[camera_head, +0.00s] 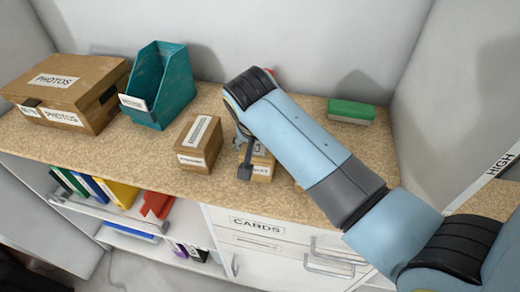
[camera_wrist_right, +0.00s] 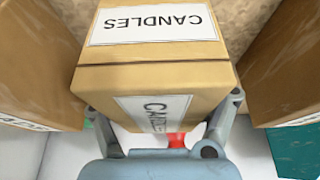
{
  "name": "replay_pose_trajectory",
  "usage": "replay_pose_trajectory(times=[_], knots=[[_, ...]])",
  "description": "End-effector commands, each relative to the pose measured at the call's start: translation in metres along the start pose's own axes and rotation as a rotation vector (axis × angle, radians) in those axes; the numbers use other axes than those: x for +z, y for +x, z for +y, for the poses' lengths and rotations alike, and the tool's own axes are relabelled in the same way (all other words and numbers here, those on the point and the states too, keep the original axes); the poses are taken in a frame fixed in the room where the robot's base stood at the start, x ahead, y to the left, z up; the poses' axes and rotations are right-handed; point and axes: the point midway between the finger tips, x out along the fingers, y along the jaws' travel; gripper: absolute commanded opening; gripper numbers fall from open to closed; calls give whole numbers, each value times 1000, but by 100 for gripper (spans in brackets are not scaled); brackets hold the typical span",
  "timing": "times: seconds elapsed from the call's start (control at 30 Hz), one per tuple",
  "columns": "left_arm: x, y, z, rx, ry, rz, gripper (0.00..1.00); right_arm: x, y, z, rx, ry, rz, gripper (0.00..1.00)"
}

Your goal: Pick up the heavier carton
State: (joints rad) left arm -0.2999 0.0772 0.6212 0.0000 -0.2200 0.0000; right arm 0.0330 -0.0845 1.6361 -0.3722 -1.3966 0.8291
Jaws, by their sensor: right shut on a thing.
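A brown carton labelled CANDLES (camera_head: 263,168) is on or just above the counter, partly hidden behind my right arm. In the right wrist view the same carton (camera_wrist_right: 155,50) fills the middle, between the two fingers. My right gripper (camera_head: 247,160) is shut on it; its fingers also show in the wrist view (camera_wrist_right: 163,108). I cannot tell whether the carton is clear of the counter. A second brown carton (camera_head: 199,146) stands to its left, apart from it. In the wrist view another brown carton (camera_wrist_right: 35,60) shows at the left edge. My left gripper is out of view.
A large PHOTOS box (camera_head: 70,88) and a teal file holder (camera_head: 160,88) stand at the left of the counter (camera_head: 120,158). A green-topped block (camera_head: 351,111) lies at the back right. A red thing (camera_head: 269,71) shows behind my arm. Drawers and open shelves are below.

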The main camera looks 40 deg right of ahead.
Motion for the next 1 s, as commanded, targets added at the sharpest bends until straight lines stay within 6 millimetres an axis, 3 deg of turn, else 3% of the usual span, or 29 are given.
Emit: replay_pose_trajectory(times=[0.33, 0.73, 1.0], knots=[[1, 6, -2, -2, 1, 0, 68, -1, -3, 1, 3, -1, -2, 14], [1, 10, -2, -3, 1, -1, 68, -32, -77, 0, -3, 2, 2, 12], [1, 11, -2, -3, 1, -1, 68, -40, -96, 0, 1, 0, 0, 12]])
